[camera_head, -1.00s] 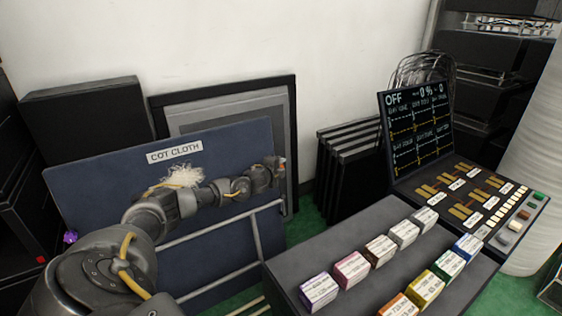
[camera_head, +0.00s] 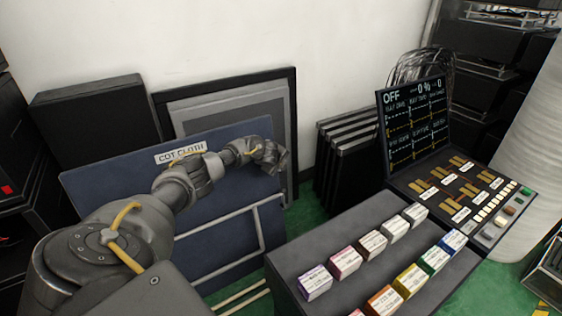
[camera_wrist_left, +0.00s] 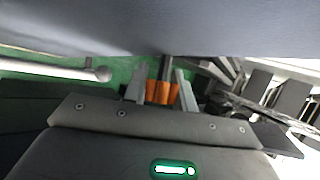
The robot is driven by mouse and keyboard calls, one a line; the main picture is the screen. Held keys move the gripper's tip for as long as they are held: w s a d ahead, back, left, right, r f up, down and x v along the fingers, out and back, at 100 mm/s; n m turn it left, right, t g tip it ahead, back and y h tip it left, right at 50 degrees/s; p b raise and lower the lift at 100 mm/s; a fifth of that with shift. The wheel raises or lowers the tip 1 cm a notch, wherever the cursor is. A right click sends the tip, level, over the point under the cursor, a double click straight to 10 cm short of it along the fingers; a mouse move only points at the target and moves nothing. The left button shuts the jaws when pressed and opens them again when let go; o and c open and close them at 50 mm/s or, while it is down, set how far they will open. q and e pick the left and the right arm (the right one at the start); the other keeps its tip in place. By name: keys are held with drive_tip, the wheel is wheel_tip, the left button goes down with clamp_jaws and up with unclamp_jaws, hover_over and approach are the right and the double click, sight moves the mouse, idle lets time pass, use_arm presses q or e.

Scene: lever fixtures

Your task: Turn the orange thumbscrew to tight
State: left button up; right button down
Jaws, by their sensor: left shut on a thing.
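The orange thumbscrew (camera_wrist_left: 158,93) shows in the left wrist view at the edge of a blue-grey panel, with my left gripper's (camera_wrist_left: 161,90) two fingers on either side of it. The gripper is shut on it. In the head view my left arm reaches across the blue panel (camera_head: 100,195) labelled "COT CLOTH", and the left gripper (camera_head: 275,158) is bent down at the panel's right edge. The thumbscrew is hidden there. How far it is turned cannot be told. My right gripper is not in view.
A dark bench (camera_head: 330,235) with several coloured labelled blocks stands right of the panel. Behind it is a console with a screen (camera_head: 412,115) reading "OFF". A framed board (camera_head: 290,110) leans on the wall close behind the gripper. A pale rail (camera_head: 215,222) crosses the panel.

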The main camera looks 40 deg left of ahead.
use_arm(q)
drive_tip(key=shift+m+g, duration=0.3)
drive_tip(key=shift+g, duration=0.2)
drive_tip(key=shift+s+f+g, duration=0.1)
drive_tip(key=shift+g, duration=0.4)
drive_tip(key=o, duration=1)
